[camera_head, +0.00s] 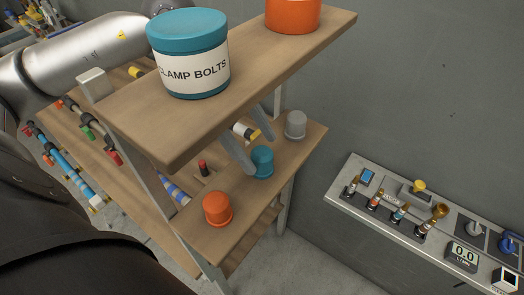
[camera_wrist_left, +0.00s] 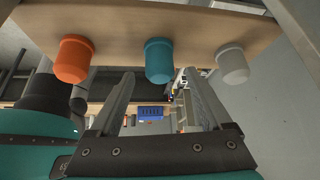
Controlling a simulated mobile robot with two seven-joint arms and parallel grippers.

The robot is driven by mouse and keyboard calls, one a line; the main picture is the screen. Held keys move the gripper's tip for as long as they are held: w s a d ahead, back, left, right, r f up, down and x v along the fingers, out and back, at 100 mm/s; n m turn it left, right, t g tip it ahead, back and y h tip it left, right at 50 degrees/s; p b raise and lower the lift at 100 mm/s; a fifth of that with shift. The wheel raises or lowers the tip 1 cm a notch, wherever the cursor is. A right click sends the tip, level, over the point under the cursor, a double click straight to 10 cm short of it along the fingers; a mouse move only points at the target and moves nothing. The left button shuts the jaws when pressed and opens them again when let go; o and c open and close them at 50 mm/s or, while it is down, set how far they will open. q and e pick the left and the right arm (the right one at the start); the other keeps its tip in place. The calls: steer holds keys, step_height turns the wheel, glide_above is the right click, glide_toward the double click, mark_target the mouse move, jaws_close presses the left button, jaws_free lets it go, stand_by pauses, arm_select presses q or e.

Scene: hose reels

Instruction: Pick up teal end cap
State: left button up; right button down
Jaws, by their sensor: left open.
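The teal end cap (camera_head: 262,162) stands upright on the lower wooden shelf, between an orange cap (camera_head: 217,208) and a light grey cap (camera_head: 296,124). My left gripper (camera_head: 265,149) reaches in under the upper shelf, which hides part of it. Its two fingers are apart and empty, close to the teal cap. In the left wrist view, the teal cap (camera_wrist_left: 159,62) is centred between the open fingertips (camera_wrist_left: 158,76), just beyond or at them; contact cannot be told. The orange cap (camera_wrist_left: 74,60) and grey cap (camera_wrist_left: 232,63) lie outside the fingers. My right gripper is not in view.
The upper shelf (camera_head: 190,115) overhangs the caps and carries a teal clamp bolts tub (camera_head: 190,60) and an orange tub (camera_head: 292,14). Hoses with coloured fittings (camera_head: 65,175) lie at the left. A control panel (camera_head: 425,225) is at the right by the wall.

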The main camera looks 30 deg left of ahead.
arm_select(q)
steer(key=shift+d+f, duration=0.25)
steer(key=shift+f, duration=0.1)
jaws_close()
stand_by(0.5)
